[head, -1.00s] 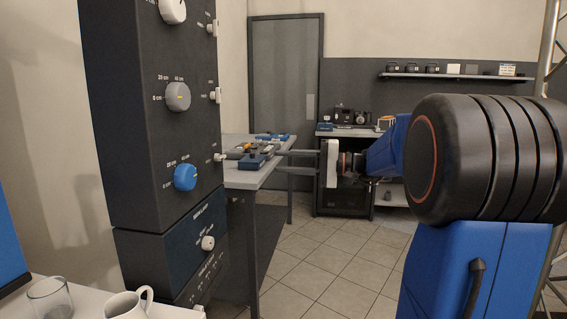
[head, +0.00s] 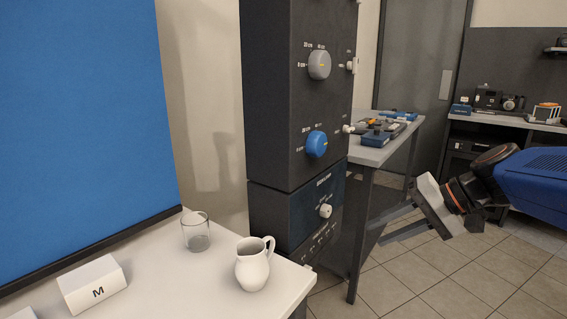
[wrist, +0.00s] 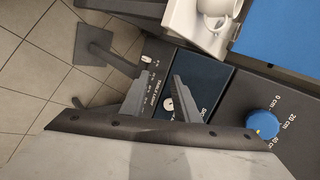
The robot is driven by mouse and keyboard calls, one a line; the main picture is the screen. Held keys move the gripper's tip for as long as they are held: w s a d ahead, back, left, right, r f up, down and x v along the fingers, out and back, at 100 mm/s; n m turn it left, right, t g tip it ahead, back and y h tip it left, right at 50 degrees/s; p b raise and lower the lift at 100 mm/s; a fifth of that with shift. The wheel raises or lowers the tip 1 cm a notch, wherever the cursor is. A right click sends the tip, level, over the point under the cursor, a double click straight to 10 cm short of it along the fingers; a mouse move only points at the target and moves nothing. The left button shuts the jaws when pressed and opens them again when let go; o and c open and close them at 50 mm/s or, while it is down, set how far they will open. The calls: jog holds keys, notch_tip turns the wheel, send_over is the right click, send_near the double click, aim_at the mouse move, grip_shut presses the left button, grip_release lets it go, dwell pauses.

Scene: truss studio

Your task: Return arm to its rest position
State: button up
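My arm enters the head view from the right edge. My gripper (head: 377,234) hangs at its end, pointing left and slightly down, in front of the grey side table. Its two grey fingers are apart with nothing between them. In the wrist view the fingers (wrist: 160,78) also stand apart and empty. Behind them is the lower part of the dark control column (head: 297,100), with its blue knob (head: 316,144) showing in the wrist view (wrist: 262,124) too. I cannot tell the exact gap between fingers and column.
A white table (head: 205,285) at the front left carries a glass (head: 196,234), a white pitcher (head: 253,266) and a white box (head: 92,285), before a blue panel (head: 80,110). The grey side table (head: 376,154) holds several small devices. Tiled floor (head: 400,285) is free at the right.

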jog(key=s+d+f+n+h, duration=0.4)
jog(key=s+d+f+h, duration=0.2)
jog(key=s+f, duration=0.6)
jog(key=s+h, duration=0.2)
jog(key=s, duration=0.1)
jog(key=shift+s+d+f+t+h, duration=0.15)
jog(key=shift+s+d+t+h, duration=0.05)
jog(key=shift+s+t+h, duration=0.15)
